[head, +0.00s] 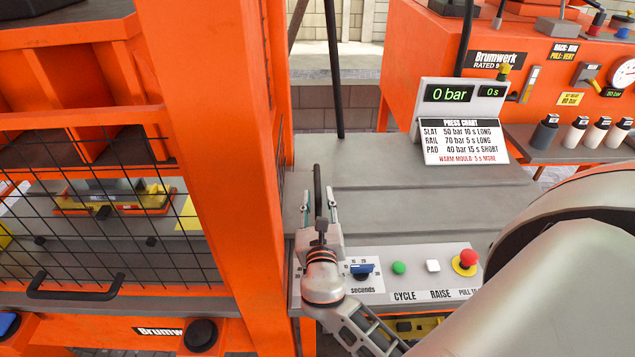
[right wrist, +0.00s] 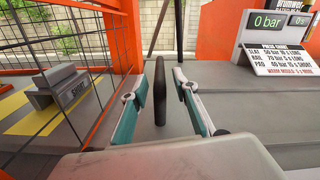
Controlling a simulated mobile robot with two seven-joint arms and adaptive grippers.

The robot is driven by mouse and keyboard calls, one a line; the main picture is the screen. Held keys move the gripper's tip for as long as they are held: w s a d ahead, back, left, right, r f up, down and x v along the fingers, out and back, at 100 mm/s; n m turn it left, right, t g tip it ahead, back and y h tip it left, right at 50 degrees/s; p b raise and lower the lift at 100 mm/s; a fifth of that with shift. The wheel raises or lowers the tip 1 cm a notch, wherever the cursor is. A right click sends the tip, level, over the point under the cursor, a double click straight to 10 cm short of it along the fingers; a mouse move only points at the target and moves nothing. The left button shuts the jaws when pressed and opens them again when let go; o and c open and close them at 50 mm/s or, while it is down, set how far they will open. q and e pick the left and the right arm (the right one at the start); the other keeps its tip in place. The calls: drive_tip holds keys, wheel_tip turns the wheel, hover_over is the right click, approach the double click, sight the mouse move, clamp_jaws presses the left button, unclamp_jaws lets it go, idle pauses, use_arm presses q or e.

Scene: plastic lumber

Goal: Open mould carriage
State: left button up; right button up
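My right gripper (head: 320,208) is open above the left part of the grey bench, beside the press's orange post. An upright black lever-like bar (head: 317,185) stands between its fingers. In the right wrist view the bar (right wrist: 160,85) shows a gap to the fingers (right wrist: 160,105) on both sides. The press's mesh guard (head: 110,235) is down, with a black handle (head: 75,290) along its lower edge. Behind the mesh sits a yellow and orange mould-like part (head: 125,197); I cannot tell for sure whether it is the carriage. My left gripper is not in view.
The control panel has a blue dial (head: 362,270), a green button (head: 398,268) and a red stop button (head: 468,258). A display with a press chart (head: 465,140) stands behind. The right wrist view shows a labelled grey block (right wrist: 62,85) beyond the mesh. The bench middle is clear.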

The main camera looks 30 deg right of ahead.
sight(318, 185)
drive_tip(key=shift+x, duration=2.8)
clamp_jaws()
